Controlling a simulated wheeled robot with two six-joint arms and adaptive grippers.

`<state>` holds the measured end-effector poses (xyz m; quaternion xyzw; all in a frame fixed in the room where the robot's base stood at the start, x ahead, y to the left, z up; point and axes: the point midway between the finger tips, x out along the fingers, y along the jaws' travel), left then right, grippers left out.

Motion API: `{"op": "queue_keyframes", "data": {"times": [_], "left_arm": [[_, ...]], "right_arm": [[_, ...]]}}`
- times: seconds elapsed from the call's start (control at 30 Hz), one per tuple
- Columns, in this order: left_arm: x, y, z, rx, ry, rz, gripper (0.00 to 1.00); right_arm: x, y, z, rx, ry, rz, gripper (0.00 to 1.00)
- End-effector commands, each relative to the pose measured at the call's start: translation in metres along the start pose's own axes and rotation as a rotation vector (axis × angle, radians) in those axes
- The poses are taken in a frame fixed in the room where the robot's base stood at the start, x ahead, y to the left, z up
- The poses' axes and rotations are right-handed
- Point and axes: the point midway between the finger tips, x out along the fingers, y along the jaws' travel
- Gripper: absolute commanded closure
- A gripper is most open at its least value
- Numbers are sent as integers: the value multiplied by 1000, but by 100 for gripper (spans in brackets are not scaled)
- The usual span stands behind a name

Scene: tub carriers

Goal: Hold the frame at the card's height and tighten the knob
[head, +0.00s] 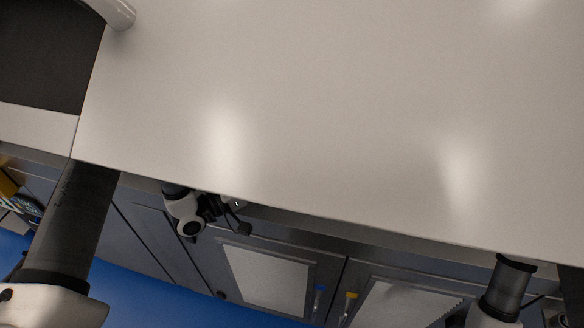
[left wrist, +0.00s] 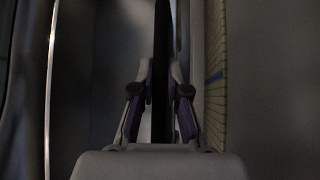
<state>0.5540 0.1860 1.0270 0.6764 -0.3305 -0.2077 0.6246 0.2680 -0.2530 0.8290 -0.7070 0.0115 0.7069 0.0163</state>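No frame, card or knob can be made out for certain in the head view. My left gripper (head: 236,212) shows small and dark just below the counter's front edge, partly hidden. In the dim left wrist view its two fingers (left wrist: 160,72), with purple inner parts, stand on either side of a dark upright bar (left wrist: 161,30). I cannot tell whether the fingertips touch the bar. My right gripper is not in view; only part of my right arm shows.
A white counter (head: 330,110) fills most of the head view, with no objects on its visible top. A dark basin (head: 45,55) and a pale spout (head: 115,12) are at upper left. Grey cabinets with pale sheets (head: 268,278) stand below the edge, over blue floor (head: 150,295).

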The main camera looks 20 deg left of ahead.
Motion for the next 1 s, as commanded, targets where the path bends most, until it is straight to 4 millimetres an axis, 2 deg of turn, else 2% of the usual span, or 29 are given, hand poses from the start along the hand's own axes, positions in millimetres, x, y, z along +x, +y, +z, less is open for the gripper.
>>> {"op": "queue_keyframes", "data": {"times": [0.23, 0.7, 1.0], "left_arm": [[1, 5, 0, 0, -1, 0, 100], [6, 42, -7, 4, 3, 8, 100], [6, 43, -7, 4, 3, 9, 100]], "right_arm": [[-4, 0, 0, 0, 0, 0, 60], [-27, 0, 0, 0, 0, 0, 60], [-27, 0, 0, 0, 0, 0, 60]]}}
